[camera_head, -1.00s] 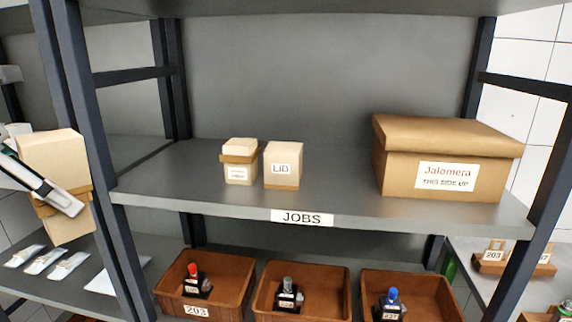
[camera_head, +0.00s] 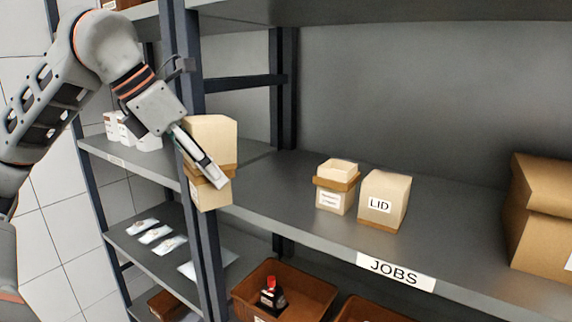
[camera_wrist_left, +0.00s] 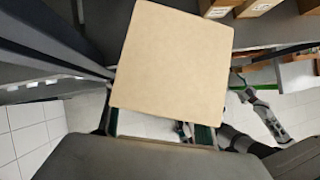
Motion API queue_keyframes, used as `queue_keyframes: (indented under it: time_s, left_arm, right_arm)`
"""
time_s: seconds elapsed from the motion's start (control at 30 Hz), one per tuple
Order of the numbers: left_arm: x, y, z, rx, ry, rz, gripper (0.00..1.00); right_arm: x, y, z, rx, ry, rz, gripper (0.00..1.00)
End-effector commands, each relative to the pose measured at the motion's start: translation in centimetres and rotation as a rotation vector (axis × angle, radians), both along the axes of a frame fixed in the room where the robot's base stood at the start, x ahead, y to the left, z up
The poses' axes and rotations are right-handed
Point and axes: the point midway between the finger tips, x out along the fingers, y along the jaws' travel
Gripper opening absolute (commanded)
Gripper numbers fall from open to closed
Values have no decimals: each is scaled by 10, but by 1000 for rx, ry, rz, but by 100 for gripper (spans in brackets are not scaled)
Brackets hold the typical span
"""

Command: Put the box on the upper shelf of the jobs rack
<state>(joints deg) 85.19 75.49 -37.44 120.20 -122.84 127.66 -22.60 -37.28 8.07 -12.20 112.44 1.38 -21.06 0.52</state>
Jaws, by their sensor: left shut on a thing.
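My left gripper (camera_head: 205,160) is shut on a tan box (camera_head: 211,140) with a brown band around its middle. It holds the box in front of the rack's left upright, at about the height of the upper shelf. In the left wrist view the box (camera_wrist_left: 172,65) fills the middle, its plain pale face toward the camera. The shelf with the JOBS label (camera_head: 396,271) is the jobs rack's upper shelf (camera_head: 300,205). My right gripper is not seen in the head view.
A small open box (camera_head: 337,187) and a LID box (camera_head: 384,200) stand on the shelf. A large brown carton (camera_head: 538,215) is at the right. Shelf room shows left of the small box. The dark upright (camera_head: 206,240) stands beside the held box. A brown bin (camera_head: 285,290) sits below.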

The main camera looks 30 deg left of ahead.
Motion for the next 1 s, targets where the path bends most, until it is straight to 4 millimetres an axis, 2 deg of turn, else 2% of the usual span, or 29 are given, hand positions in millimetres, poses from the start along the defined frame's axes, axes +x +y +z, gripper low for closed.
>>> queue_keyframes:
  time_s: [0.33, 0.6, 0.97, 1.0]
  left_arm:
    - [82, -8, 2, -2, 1, -2, 19]
    - [138, -12, 2, -2, 1, -2, 19]
    - [166, -14, 1, 0, 0, -1, 19]
    - [164, -13, -5, 0, 1, -1, 19]
  right_arm:
    - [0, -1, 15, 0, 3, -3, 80]
    - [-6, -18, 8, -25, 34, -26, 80]
    - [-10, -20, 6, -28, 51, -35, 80]
    - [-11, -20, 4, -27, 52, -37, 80]
